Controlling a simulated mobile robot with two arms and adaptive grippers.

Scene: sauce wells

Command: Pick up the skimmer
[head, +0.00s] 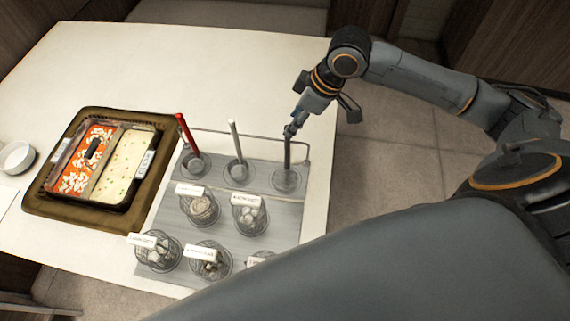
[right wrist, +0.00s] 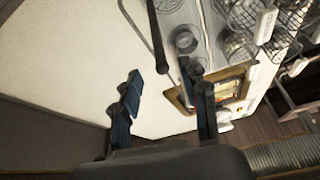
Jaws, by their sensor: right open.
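Three long-handled tools stand upright in round wells in a grey rack: one with a red handle (head: 187,132), one with a white handle (head: 235,139) and one with a dark handle (head: 287,152). Their lower ends are hidden, so I cannot tell which is the skimmer. My right gripper (head: 292,128) is open at the top of the dark handle. In the right wrist view the dark handle (right wrist: 157,35) ends in front of and between the spread fingers of my right gripper (right wrist: 164,76). They do not hold it. My left gripper is out of view.
Several wire baskets (head: 250,214) with white labels stand in the front of the grey rack (head: 217,178), which has a thin metal rail. A divided pot (head: 108,198) of red and pale broth sits left on a brown tray (head: 40,205). The white table (head: 220,70) is clear behind.

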